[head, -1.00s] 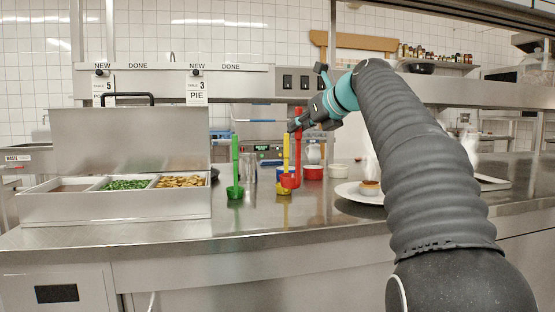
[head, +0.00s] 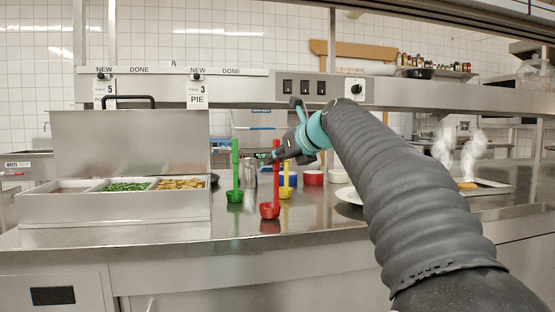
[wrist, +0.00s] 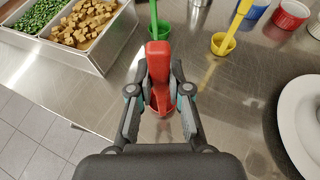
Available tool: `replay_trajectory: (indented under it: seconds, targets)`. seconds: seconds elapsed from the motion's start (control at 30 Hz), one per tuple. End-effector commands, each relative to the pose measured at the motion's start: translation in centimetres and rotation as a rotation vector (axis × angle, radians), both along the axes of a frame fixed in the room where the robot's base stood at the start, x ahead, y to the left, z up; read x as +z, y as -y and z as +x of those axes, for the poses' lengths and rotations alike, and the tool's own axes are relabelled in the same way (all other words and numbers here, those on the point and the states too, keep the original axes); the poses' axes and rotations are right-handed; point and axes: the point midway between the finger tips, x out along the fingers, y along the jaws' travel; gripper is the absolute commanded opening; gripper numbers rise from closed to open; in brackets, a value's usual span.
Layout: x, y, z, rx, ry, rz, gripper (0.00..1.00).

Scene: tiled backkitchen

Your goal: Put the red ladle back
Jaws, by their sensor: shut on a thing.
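The red ladle (head: 270,208) hangs upright in my gripper (head: 278,155), its bowl low over the steel counter, left of the middle. I cannot tell whether the bowl touches the counter. In the wrist view my gripper (wrist: 159,90) is shut on the upper handle of the red ladle (wrist: 159,62), and its bowl is partly hidden below. A green ladle (head: 235,170) stands upright just behind to the left. A yellow ladle (head: 286,180) stands upright just behind to the right.
A steel food container (head: 110,208) with green and brown contents stands at left. A red bowl (head: 313,178) is behind, right of the ladles. A white plate (head: 348,196) is partly hidden by my arm. The counter front near the ladle is clear.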

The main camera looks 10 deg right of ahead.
Motion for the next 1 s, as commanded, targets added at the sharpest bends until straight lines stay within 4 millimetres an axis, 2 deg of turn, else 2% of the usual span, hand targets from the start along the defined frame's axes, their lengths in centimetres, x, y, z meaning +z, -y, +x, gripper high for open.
replay_trajectory:
  seconds: [0.2,0.23,0.3,0.33,0.73,0.87,1.0]
  targets:
    - [-0.4,0.0,0.0,0.0,0.0,0.0,0.0]
    - [-0.5,0.0,0.0,0.0,-0.001,0.0,0.2]
    - [-0.4,0.0,0.0,0.0,-0.001,0.0,0.37]
    - [-0.4,0.0,0.0,0.0,-0.001,0.0,0.42]
    - [0.2,0.1,-0.2,0.0,0.0,0.0,0.42]
    - [0.9,0.8,-1.7,-0.003,0.001,0.0,0.42]
    - [2.0,1.8,-4.1,-0.004,0.002,0.0,0.42]
